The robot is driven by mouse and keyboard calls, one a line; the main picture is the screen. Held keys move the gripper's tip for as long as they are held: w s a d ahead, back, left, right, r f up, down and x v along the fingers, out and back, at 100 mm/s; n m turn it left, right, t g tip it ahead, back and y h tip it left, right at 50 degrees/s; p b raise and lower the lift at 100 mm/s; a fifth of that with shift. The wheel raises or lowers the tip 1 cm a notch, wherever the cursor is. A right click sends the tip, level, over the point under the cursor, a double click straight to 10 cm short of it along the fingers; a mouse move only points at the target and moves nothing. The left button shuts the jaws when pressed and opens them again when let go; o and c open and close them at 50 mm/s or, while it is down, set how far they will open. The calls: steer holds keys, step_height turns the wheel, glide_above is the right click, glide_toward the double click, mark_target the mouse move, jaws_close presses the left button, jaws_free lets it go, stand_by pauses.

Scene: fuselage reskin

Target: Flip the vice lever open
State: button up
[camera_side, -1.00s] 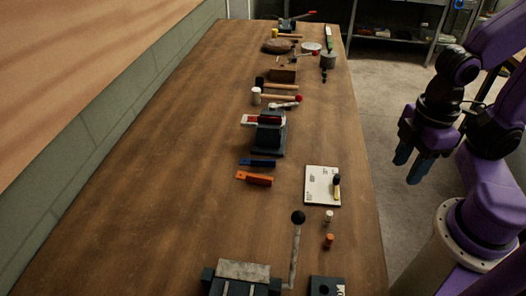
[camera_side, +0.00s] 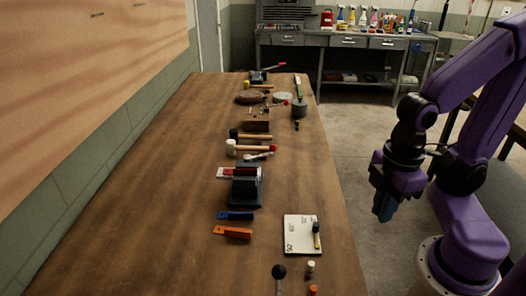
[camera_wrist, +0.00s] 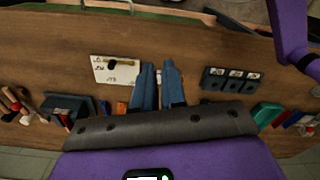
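A lever with a round black knob (camera_side: 279,272) stands at the bottom edge of the side view. Its thin rod (camera_side: 279,289) is cut off by that edge, and the vice body under it is out of frame. My gripper (camera_side: 383,214) hangs over the floor side of the bench, right of the lever and apart from it, with nothing in it. In the wrist view its two blue fingers (camera_wrist: 158,65) have a narrow gap between them. I cannot make out the lever in the wrist view.
A white card (camera_side: 300,246) with a small yellow-black tool lies on the bench (camera_side: 150,220). Blue and orange bars, a dark block-like fixture (camera_side: 247,188) and mallets lie farther back. Small bottles stand near the lever. The bench's left side is clear.

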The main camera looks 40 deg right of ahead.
steer(key=w+m, duration=0.2)
steer(key=w, duration=0.1)
steer(key=w+a+r+m, duration=0.1)
steer(key=w, duration=0.2)
steer(key=w+a+m, duration=0.1)
steer(key=w+m, duration=0.1)
steer(key=w, duration=0.2)
steer(key=shift+a+r+m+t, duration=0.2)
steer(key=shift+r+m+t, duration=0.1)
steer(key=shift+t, duration=0.1)
jaws_close()
steer(key=w+d+m, duration=0.3)
steer(key=w+m, duration=0.1)
steer(key=w, duration=0.4)
steer(key=w+d+r+m+t+h, duration=0.1)
steer(key=w+d+m, duration=0.2)
steer(key=w, duration=0.4)
steer(key=w+d+m, duration=0.3)
steer(key=w+m, duration=0.3)
steer(key=w, duration=0.2)
steer(key=shift+w+r+h, duration=0.2)
steer(key=shift+w+h, duration=0.15)
steer(key=shift+h, duration=0.05)
steer(key=shift+f, duration=0.1)
steer(key=w+d+f, duration=0.3)
steer(key=w+f, duration=0.2)
steer(key=f, duration=0.5)
steer(key=shift+w+f, duration=0.2)
steer(key=shift+f, duration=0.15)
